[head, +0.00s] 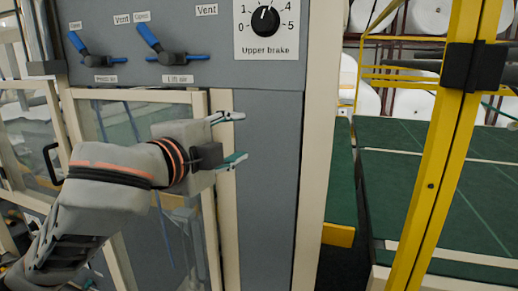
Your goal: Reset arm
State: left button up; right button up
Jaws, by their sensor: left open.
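My left arm comes in from the lower left. My left gripper (231,138) is open and empty, its two fingers apart and pointing right in front of the grey panel. The panel (262,200) carries a black dial knob (266,21) labelled "Upper brake", which stands above the gripper. My right gripper does not show.
A glazed, cream-framed door (226,240) is behind my left arm. A yellow post (432,190) with a black bracket (473,67) stands at the right. Green surfaces (400,190) lie beyond it, with white rolls (411,107) behind. A dark gap separates the panel and post.

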pick_arm(q)
jog(key=s+a+f+n+g+y, duration=0.1)
jog(key=a+f+n+y, duration=0.3)
jog(key=f, duration=0.7)
jog(key=s+a+f+n+g, duration=0.1)
jog(key=a+f+n, duration=0.2)
jog(key=a+f, duration=0.55)
jog(key=s+a+f+n+g+y, duration=0.1)
jog(key=a+f+n+y, duration=0.2)
jog(key=f, duration=0.9)
jog(key=s+a+f+n+g+y, duration=0.4)
jog(key=s+a+f+g+y, duration=0.1)
jog(key=s+a+f, duration=1.25)
jog(key=s+d+f+n+t+h, duration=0.1)
jog(key=d+f+n+t+h, duration=0.2)
jog(key=d+f+h, duration=0.4)
jog(key=d+f, duration=0.8)
jog(key=d, duration=0.1)
jog(key=shift+d+f+t, duration=0.2)
jog(key=shift+f+t, duration=0.1)
jog(key=shift+t, duration=0.1)
jog(key=shift+s, duration=0.1)
